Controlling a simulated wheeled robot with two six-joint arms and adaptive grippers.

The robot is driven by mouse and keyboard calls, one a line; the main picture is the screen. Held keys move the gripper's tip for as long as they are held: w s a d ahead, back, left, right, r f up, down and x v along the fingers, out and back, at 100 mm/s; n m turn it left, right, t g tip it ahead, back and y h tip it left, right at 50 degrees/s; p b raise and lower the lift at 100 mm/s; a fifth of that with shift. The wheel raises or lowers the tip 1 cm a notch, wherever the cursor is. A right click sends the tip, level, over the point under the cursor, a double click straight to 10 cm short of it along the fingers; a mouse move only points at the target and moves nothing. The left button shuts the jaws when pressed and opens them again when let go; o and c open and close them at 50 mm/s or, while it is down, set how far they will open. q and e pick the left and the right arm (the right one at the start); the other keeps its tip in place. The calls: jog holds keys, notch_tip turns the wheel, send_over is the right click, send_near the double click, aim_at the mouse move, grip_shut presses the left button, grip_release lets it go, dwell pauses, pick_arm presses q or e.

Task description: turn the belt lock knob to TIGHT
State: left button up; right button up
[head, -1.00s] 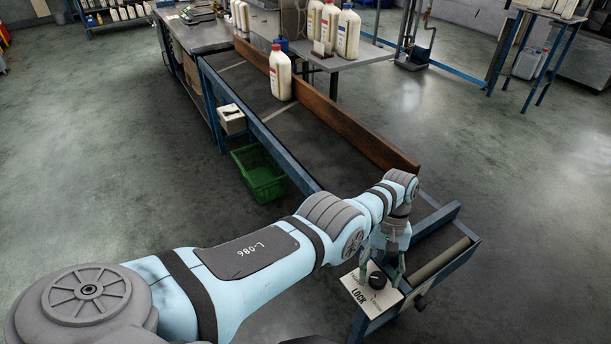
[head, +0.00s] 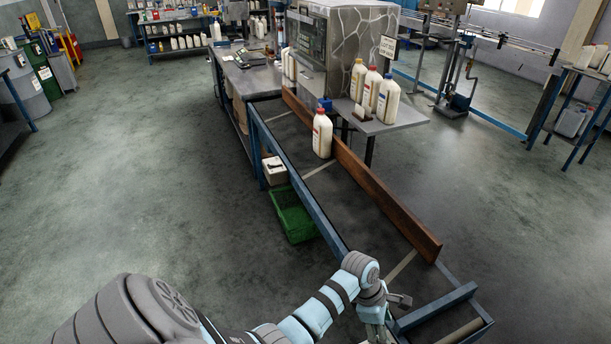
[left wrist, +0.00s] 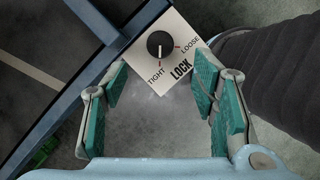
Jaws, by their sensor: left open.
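The belt lock knob (left wrist: 160,45) is black and round, on a white plate (left wrist: 186,28) marked TIGHT, LOOSE and LOCK, in the left wrist view. A pale line on the knob points down, toward the small mark by the TIGHT label. My left gripper (left wrist: 160,78) is open, its teal pads wide apart with nothing between them. The knob appears just beyond the fingertips, clear of both pads. In the head view my left gripper (head: 376,335) is at the bottom edge, and the knob is out of sight. My right gripper is not in view.
The conveyor belt (head: 355,225) runs from the bench to the near end, with a brown side rail (head: 385,200). A white bottle (head: 322,135) stands on it. A green crate (head: 292,215) sits on the floor at left. More bottles stand on a side table (head: 400,120).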

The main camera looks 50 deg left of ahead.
pick_arm(q)
jog(key=w+v, duration=0.1)
jog(key=v, duration=0.3)
jog(key=s+a+f+m+t+y+b, duration=0.1)
jog(key=s+a+f+m+b, duration=0.3)
jog(key=f, duration=0.6)
jog(key=s+a+f+m+y+b, duration=0.15)
jog(key=f+m, duration=0.35)
jog(key=f, duration=0.5)
jog(key=s+a+f+m+y+b, duration=0.1)
jog(key=s+a+f+m+b, duration=0.2)
jog(key=s+f, duration=0.8)
notch_tip(320, 180, down, 3)
jog(key=m+b, duration=0.2)
jog(key=m, duration=0.1)
jog(key=shift+s+f+y, duration=0.2)
jog(key=shift+s+y, duration=0.1)
jog(key=shift+y, duration=0.05)
